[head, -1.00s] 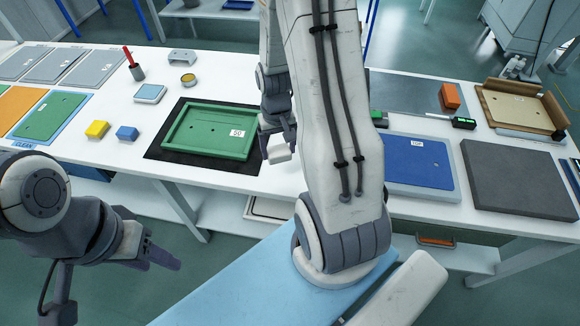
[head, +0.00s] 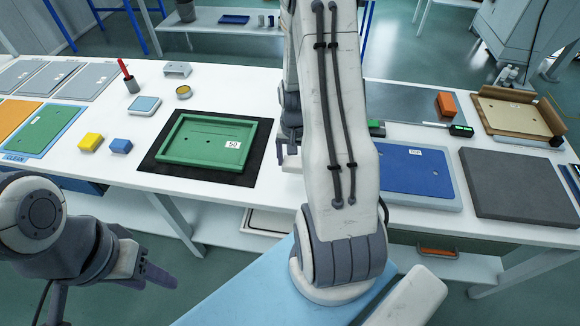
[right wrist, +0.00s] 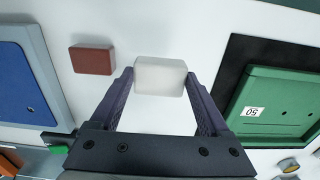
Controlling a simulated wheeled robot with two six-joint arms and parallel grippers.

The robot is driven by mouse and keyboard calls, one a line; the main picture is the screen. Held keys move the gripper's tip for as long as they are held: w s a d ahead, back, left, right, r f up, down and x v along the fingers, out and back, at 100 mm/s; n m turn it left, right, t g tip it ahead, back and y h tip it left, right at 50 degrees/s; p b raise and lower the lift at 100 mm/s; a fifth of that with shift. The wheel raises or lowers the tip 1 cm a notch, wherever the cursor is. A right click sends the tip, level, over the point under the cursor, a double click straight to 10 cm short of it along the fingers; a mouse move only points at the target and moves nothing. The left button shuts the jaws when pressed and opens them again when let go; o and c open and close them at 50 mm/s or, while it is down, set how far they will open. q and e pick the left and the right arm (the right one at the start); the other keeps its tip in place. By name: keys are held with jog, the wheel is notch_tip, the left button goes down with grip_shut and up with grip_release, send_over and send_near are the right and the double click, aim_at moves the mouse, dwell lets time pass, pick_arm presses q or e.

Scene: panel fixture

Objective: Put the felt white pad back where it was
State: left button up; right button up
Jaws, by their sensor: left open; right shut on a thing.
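The white pad (right wrist: 161,77) is a small pale block between the fingertips of my right gripper (right wrist: 160,92) in the right wrist view. The gripper is shut on it. In the head view my right gripper (head: 289,142) is just right of the green tray's black mat, partly covered by my own arm. The pad blends with the white table there, and I cannot tell whether it touches the table. A red-brown block (right wrist: 92,59) lies beside the pad in the wrist view; my arm hides it in the head view. My left gripper (head: 160,276) is open and empty, in front of the table.
A green tray (head: 172,157) sits on a black mat (head: 255,173). Yellow (head: 90,142) and blue (head: 121,146) blocks lie left of it. A blue panel (head: 415,182) and a dark grey slab (head: 520,180) lie to the right.

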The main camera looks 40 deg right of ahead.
aim_at(290, 169)
jog(key=shift+w+a+f, duration=0.25)
jog(key=shift+w+f, duration=0.2)
jog(key=shift+w, duration=0.1)
jog(key=shift+f+p, duration=0.35)
jog(key=shift+f, duration=1.6)
jog(key=shift+f, duration=0.15)
jog(key=o, duration=1.2)
jog(key=shift+c, duration=0.2)
notch_tip(290, 169, up, 12)
jog(key=shift+r+b, duration=0.2)
jog(key=shift+b, duration=0.3)
